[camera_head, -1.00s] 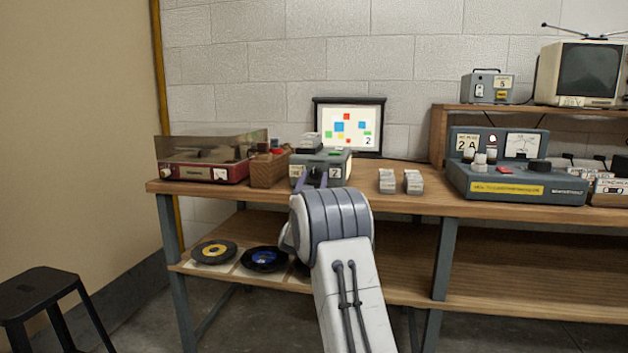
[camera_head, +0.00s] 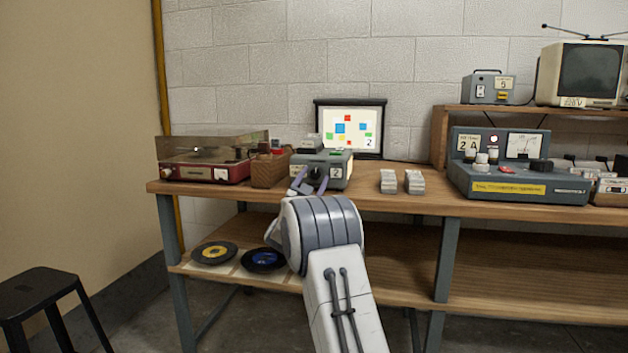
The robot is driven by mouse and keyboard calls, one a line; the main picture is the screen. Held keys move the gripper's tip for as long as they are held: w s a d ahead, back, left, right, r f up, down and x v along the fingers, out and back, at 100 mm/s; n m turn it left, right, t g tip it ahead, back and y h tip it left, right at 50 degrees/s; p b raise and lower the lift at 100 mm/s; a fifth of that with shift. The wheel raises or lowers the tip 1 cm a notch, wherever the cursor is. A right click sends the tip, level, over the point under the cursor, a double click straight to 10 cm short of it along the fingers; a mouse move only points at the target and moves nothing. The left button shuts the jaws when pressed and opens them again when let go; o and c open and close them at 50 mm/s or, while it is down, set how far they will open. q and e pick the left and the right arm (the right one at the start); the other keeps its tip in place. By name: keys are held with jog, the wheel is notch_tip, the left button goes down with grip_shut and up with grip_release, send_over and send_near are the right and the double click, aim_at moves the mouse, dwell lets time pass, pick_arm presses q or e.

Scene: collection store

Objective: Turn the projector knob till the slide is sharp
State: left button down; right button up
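The wrist hides part of the area below. The screen (camera_head: 353,126) behind shows a slide of coloured squares and a "2"; the squares look fairly crisp at this size. My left gripper is not in view.
A red record player (camera_head: 205,172) and a wooden box (camera_head: 269,169) stand left of the projector. Two small slide stacks (camera_head: 388,181) and a grey meter console (camera_head: 515,185) are to the right. Records (camera_head: 264,259) lie on the lower shelf. A black stool (camera_head: 40,290) stands left.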

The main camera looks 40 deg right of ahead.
jog(key=shift+a, duration=0.1)
jog(key=v, duration=1)
jog(key=shift+p, duration=0.45)
jog(key=shift+s+a+f, duration=0.1)
